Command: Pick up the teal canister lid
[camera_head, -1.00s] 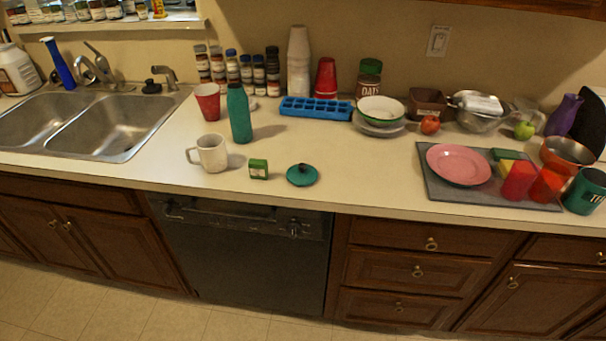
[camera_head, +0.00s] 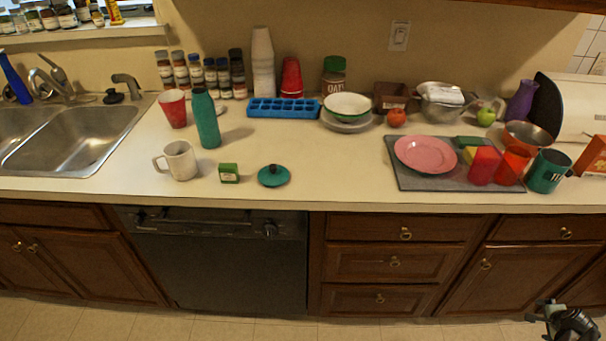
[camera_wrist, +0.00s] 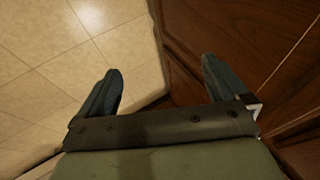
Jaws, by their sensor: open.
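The teal canister lid (camera_head: 273,176) lies flat on the counter near its front edge, round with a dark knob on top. A small green box (camera_head: 229,173) stands just left of it. In the head view my gripper (camera_head: 541,308) shows at the bottom right, low in front of the cabinets, far from the lid. In the wrist view my gripper (camera_wrist: 158,82) has its two fingers spread apart with nothing between them. It faces the tiled floor and wooden cabinet fronts. The lid is not in the wrist view.
A white mug (camera_head: 179,161) and teal bottle (camera_head: 206,120) stand left of the lid. A blue ice tray (camera_head: 284,108) lies behind it. A grey mat (camera_head: 405,179) with a pink plate (camera_head: 425,155) and cups is to the right. The counter (camera_head: 335,180) right of the lid is clear.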

